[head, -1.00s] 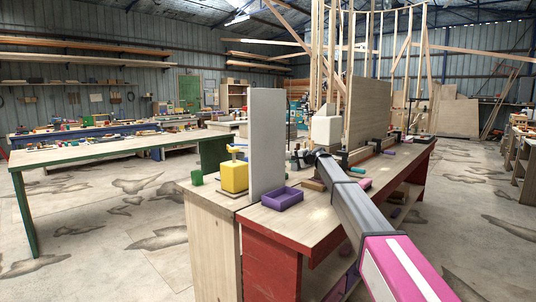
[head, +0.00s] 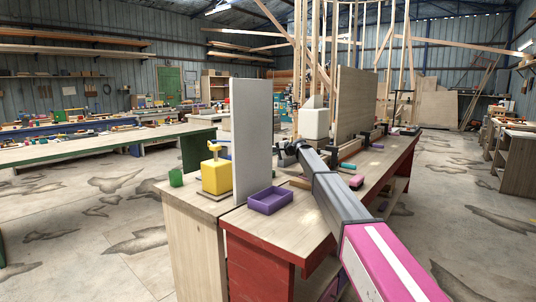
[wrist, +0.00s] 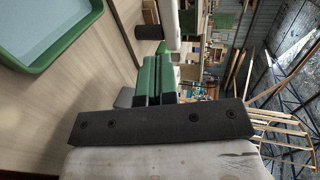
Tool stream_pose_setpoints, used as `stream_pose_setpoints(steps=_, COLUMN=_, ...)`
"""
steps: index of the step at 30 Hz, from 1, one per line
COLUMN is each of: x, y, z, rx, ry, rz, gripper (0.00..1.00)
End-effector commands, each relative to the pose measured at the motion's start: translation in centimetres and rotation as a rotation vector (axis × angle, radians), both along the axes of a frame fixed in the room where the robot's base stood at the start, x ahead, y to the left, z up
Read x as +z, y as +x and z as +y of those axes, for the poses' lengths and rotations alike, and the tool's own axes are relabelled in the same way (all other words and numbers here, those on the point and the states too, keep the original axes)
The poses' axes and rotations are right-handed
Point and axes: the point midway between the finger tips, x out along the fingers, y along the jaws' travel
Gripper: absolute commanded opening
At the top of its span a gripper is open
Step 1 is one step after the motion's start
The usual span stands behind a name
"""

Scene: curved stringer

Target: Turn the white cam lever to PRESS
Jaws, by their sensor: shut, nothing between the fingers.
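I cannot pick out the white cam lever or any PRESS mark for certain in either view. In the head view an off-white block (head: 315,123) with a pale sloped piece on top stands on the red-sided workbench (head: 266,228), just behind the end of my arm. My gripper (head: 285,153) is over the bench beside this block, small and partly hidden by my own arm. In the wrist view my gripper (wrist: 153,75) shows as two green fingers close together beyond a dark bolted bar. It is shut and empty.
A purple bin (head: 270,200) and a tall grey panel (head: 252,140) stand left of my arm. A wooden panel (head: 355,107) rises further back. A green tray (wrist: 45,62) shows in the wrist view. Floor is clear at right.

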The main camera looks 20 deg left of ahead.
Motion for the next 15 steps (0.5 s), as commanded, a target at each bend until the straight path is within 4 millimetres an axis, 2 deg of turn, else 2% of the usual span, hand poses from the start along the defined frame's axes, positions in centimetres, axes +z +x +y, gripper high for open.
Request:
stream_pose_setpoints(steps=5, x=-0.7, y=1.0, z=2.0, rx=0.001, ry=-0.001, rz=0.001, gripper=0.0)
stream_pose_setpoints(steps=15, x=-2.5, y=3.3, z=7.5, rx=0.001, ry=0.0, rz=0.0, gripper=0.0)
